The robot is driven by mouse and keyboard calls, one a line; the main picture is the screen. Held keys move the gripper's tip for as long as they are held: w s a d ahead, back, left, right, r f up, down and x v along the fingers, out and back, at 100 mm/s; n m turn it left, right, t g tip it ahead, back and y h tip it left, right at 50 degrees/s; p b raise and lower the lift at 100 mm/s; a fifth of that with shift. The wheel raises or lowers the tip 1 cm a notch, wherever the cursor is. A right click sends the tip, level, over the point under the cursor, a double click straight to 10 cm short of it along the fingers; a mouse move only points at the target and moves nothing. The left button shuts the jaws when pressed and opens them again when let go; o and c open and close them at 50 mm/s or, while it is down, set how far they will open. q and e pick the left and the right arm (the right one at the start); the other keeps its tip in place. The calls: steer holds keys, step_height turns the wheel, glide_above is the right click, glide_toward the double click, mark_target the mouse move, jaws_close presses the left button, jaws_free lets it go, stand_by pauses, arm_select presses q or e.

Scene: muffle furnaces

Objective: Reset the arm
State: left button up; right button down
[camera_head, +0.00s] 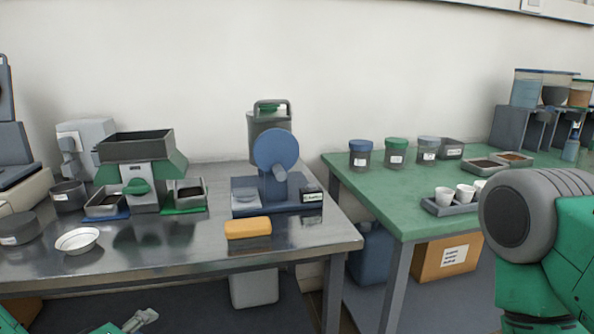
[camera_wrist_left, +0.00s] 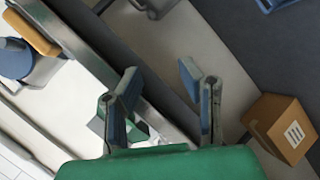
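My left arm comes in at the bottom left of the head view, with part of my left gripper (camera_head: 140,320) low in front of the steel table (camera_head: 150,257). In the left wrist view, the left gripper (camera_wrist_left: 160,90) has its two blue-padded fingers spread apart, with nothing held between them. My right arm (camera_head: 545,245) shows as a large green and grey link at the right of the head view. Its gripper is outside the picture.
The steel table holds a yellow-orange block (camera_head: 248,228), a blue-disc machine (camera_head: 277,160), a green-grey splitter (camera_head: 140,170) and a white dish (camera_head: 77,240). The green table (camera_head: 400,190) holds jars and a cup tray (camera_head: 445,207). Below is a cardboard box (camera_head: 445,257).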

arm_select(q)
steer(key=s+d+f+m+g+p, duration=0.3)
steer(key=s+f+m+g, duration=0.4)
steer(key=s+f, duration=0.55)
steer(key=s+a+f+m+g+p, duration=0.1)
steer(key=s+m+g, duration=0.1)
steer(key=s, duration=0.5)
steer(key=s+a+f+m+g+y, duration=0.1)
steer(key=s+a+m+g, duration=0.1)
steer(key=s, duration=0.4)
steer(key=shift+s+f+m+g+p, duration=0.15)
steer(key=shift+s+m+g+p, duration=0.25)
steer(key=shift+m, duration=0.3)
